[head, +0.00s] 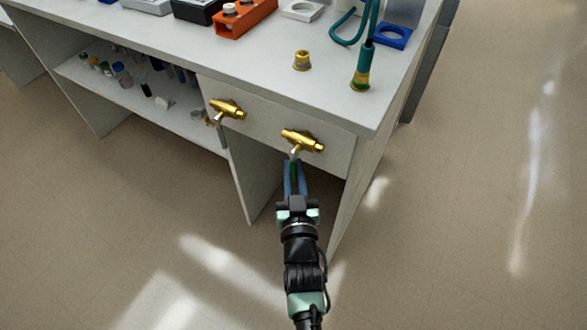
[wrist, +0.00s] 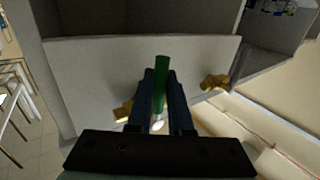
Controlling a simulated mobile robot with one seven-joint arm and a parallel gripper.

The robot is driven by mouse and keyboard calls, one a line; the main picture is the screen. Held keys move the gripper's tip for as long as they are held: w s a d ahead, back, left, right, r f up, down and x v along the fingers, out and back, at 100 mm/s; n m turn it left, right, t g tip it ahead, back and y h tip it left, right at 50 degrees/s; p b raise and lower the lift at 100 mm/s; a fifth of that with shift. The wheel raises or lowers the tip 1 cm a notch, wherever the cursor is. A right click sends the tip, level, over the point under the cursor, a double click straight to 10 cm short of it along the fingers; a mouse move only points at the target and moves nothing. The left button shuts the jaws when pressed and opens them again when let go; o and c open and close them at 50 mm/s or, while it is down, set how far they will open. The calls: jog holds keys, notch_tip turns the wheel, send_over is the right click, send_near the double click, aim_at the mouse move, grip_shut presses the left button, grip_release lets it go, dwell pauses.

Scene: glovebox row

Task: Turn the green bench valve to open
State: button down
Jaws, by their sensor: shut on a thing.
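Two brass valves sit on the bench's front panel: a left one (head: 227,108) and a right one (head: 303,141). My gripper (head: 295,168) is below the right valve, with its blue fingers shut on that valve's green handle (head: 293,173). In the wrist view the green handle (wrist: 161,82) stands between the two fingers (wrist: 160,100), and a pale metal piece (wrist: 158,124) shows between them lower down. Brass parts show on both sides of the fingers there, on the left (wrist: 123,113) and on the right (wrist: 215,81). The fingers hide part of the handle.
The bench top (head: 330,85) carries a brass fitting (head: 302,60), a teal hose with a green and brass end (head: 362,72), an orange block (head: 245,18) and a blue holder (head: 393,36). An open shelf (head: 190,115) with bottles is at left. Floor right of the bench is clear.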

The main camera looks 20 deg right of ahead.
jog(key=shift+s, duration=0.1)
dwell(0.5)
jog(key=s+d+r+n+g+h+p, duration=0.3)
jog(key=r+n+g+p, duration=0.3)
jog(key=n+g+p, duration=0.4)
jog(key=shift+s+d+n+p, duration=0.3)
jog(key=shift+s+n+p, duration=0.4)
jog(key=shift+p, duration=2.35)
jog(key=shift+s, duration=0.1)
jog(key=c, duration=0.8)
grip_release()
jog(key=shift+c, duration=0.2)
jog(key=shift+r, duration=0.1)
jog(key=p+v, duration=0.1)
jog(key=v, duration=1.1)
jog(key=shift+a+r, duration=0.2)
jog(key=shift+a, duration=0.25)
